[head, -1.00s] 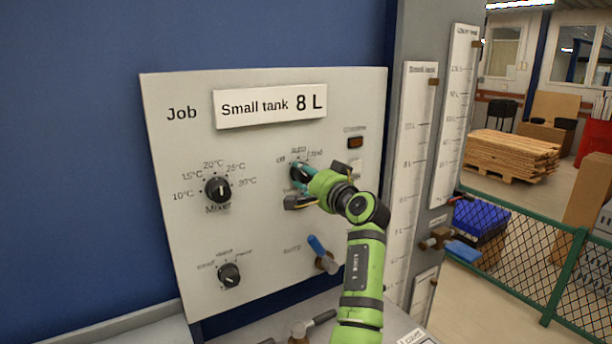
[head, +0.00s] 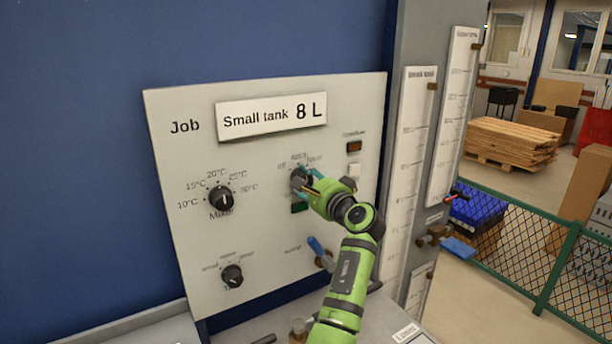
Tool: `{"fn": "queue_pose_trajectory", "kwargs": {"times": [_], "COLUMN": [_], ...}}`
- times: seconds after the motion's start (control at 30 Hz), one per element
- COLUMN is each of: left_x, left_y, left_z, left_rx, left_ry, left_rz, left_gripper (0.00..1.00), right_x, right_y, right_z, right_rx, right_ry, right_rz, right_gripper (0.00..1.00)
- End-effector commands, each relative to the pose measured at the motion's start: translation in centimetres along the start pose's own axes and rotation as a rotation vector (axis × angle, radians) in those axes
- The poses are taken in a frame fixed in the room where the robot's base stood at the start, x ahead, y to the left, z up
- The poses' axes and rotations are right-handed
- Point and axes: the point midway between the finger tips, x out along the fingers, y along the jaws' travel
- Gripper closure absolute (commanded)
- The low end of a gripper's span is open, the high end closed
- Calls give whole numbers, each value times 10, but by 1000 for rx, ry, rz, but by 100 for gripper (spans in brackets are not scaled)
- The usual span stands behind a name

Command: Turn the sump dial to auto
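The sump dial (head: 299,178) is a dark round knob on the upper right of the grey panel (head: 270,240). Small blurred labels, seemingly off, auto and hand, arc above it. The dial's pointer is too small and covered to read. My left gripper is not in view.
The mixer dial (head: 221,198) sits on the panel's left, with another black dial (head: 232,275) below. A blue-handled valve (head: 319,250) is under my gripper. Level gauges (head: 408,170) stand to the right.

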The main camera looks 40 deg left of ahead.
Motion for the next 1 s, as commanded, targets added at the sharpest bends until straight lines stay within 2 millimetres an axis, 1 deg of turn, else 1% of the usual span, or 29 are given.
{"fn": "queue_pose_trajectory", "kwargs": {"times": [0.03,0.2,0.67,0.7,0.73,0.77,1.0], "left_x": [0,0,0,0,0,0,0], "left_y": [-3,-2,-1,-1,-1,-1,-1], "left_z": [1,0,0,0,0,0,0], "left_rx": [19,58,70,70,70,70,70], "left_ry": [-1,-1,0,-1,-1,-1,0], "left_rz": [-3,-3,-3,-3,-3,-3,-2], "left_gripper": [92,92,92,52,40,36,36], "right_x": [-4,-7,-7,-7,-7,-7,-7], "right_y": [0,0,-2,-2,-2,-2,-3], "right_z": [0,0,0,0,0,0,0], "right_rx": [0,-1,-1,-1,-1,-1,-1], "right_ry": [0,0,0,0,0,0,0], "right_rz": [0,-1,-2,-3,-3,-3,-4], "right_gripper": [37,37,37,37,37,37,37]}}
